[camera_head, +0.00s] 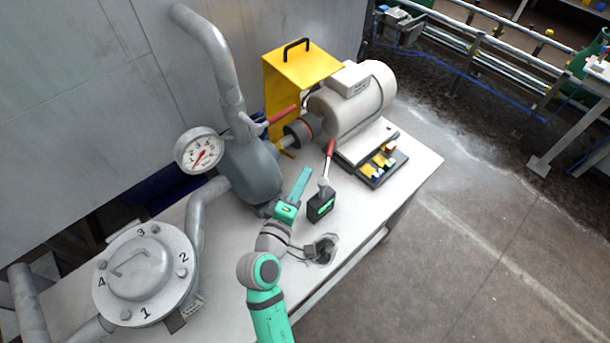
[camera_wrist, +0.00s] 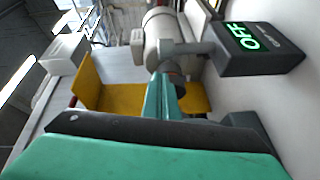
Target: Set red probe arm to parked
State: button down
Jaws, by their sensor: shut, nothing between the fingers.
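Two red handles show in the head view, and I cannot tell which is the probe arm. One red-handled lever (camera_head: 329,152) stands up from a small black box (camera_head: 320,206) with a green display. In the wrist view the box (camera_wrist: 258,52) reads OFF, and a grey lever part (camera_wrist: 183,50) reaches out from it. The other red handle (camera_head: 281,115) sticks out from the grey pipe beside the pump. My teal gripper (camera_head: 305,172) is shut and empty, just left of the black box and apart from the lever. Its fingers also show in the wrist view (camera_wrist: 161,92).
A yellow guard (camera_head: 290,75) and white motor (camera_head: 355,100) stand behind. A switch panel (camera_head: 379,168) lies right of the lever. A gauge (camera_head: 199,152), grey pump body (camera_head: 250,170) and numbered lidded vessel (camera_head: 145,262) fill the left. The white table (camera_head: 415,165) is bare at its right edge.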

aim_at(328, 161)
jog(key=shift+s+a+m+h, duration=0.35)
jog(key=shift+s+m+h, duration=0.05)
jog(key=shift+s+h, duration=0.2)
jog(key=shift+w, duration=0.1)
jog(key=x, duration=0.9)
jog(key=shift+w+d+f, duration=0.15)
jog(key=shift+w+d, duration=0.15)
jog(key=shift+w+d, duration=0.15)
